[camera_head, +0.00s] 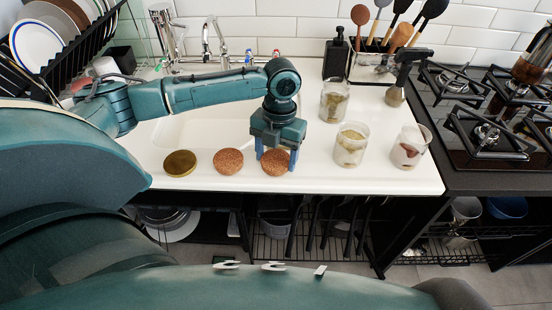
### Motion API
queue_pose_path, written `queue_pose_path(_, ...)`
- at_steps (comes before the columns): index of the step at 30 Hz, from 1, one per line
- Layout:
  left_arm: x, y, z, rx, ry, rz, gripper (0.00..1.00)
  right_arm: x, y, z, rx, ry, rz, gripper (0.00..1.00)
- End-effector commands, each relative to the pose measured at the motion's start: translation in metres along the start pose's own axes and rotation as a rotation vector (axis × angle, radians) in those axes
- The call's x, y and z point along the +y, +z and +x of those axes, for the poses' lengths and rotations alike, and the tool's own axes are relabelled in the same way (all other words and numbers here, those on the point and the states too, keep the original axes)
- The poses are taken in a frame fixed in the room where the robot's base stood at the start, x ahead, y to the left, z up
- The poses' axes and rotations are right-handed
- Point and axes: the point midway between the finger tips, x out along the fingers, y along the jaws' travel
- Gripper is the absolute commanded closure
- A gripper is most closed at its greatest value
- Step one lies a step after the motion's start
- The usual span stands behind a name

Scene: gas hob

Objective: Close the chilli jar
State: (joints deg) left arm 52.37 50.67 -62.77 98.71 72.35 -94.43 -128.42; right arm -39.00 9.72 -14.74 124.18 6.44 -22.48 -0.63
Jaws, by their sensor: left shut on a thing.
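My left gripper (276,158) points down at the counter's front, its blue fingers on either side of a round cork lid (275,165) and shut on it. The lid appears at counter level; any gap beneath it cannot be told. A second cork lid (228,161) and a gold lid (180,163) lie to its left. Three open glass jars stand to the right: one with reddish-brown contents (409,149), perhaps the chilli jar, one with greenish-yellow contents (350,146), and one farther back (334,101). My right gripper is not in view.
The sink (190,132) lies behind the lids, partly hidden by my left arm. A dark-handled utensil (396,94) stands behind the jars. A gas hob (470,150) is at the right, a dish rack (75,60) at the left. Counter between gripper and jars is clear.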

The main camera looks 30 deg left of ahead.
Motion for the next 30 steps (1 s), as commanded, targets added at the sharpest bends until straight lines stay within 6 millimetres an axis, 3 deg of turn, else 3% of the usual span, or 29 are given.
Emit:
queue_pose_path(5,0.000,-0.001,-0.016,-0.002,-0.001,0.000,0.58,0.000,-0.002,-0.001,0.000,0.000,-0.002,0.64)
queue_pose_path(12,-0.001,-0.007,-0.065,-0.004,-0.002,0.001,0.58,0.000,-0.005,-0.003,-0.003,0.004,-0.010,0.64)
queue_pose_path(18,0.000,-0.011,-0.093,-0.001,-0.002,-0.001,0.58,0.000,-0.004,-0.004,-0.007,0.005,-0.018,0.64)
queue_pose_path(30,0.000,-0.012,-0.100,0.000,-0.001,-0.001,0.58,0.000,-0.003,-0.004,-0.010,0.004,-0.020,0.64)
